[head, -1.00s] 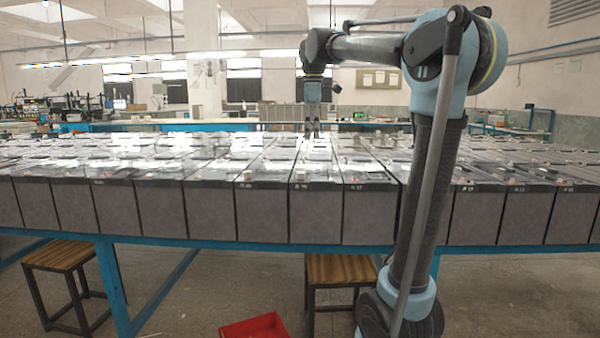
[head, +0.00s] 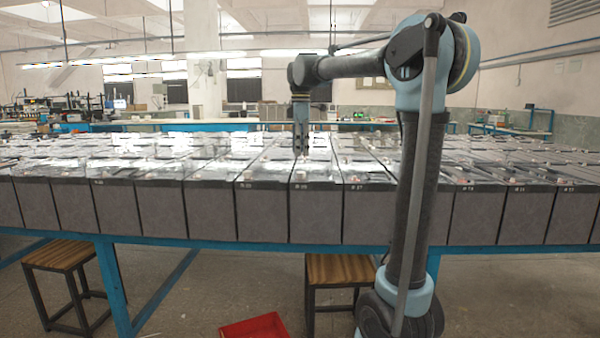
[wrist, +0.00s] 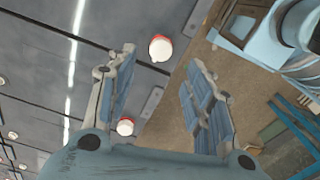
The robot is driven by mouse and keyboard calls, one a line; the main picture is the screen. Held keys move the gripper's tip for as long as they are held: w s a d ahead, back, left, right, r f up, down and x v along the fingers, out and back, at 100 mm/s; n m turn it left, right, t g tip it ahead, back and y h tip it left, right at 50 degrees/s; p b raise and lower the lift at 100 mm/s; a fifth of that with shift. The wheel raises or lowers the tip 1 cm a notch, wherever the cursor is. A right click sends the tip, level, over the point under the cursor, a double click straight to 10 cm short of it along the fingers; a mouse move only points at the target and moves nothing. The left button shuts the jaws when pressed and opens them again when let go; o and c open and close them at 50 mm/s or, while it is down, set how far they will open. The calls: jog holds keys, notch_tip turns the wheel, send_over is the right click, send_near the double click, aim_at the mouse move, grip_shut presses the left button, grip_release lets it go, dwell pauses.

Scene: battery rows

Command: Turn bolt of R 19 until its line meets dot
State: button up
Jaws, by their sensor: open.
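My gripper (head: 301,152) hangs pointing down over the battery tops, behind the front edge of the row. In the wrist view its two fingers are spread wide with nothing held between them (wrist: 162,62). A red-and-white round cap (wrist: 160,47) shows between the fingertips, below them. A second such cap (wrist: 125,126) lies near the left finger. The front battery (head: 315,213) below my gripper has a label that seems to read R 19, but it is too small to be sure. A small pale bolt-like piece (head: 302,176) stands near its front edge. No line or dot can be made out.
Dark grey batteries fill the blue-framed bench (head: 200,243) in close rows. Wooden stools (head: 340,268) stand below, and a red bin (head: 254,328) lies on the floor. Beyond the battery edge the wrist view shows open floor (wrist: 165,130).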

aim_at(301, 172)
notch_tip(301, 172, down, 8)
jog(key=shift+f, duration=0.1)
dwell(0.4)
jog(key=c, duration=1)
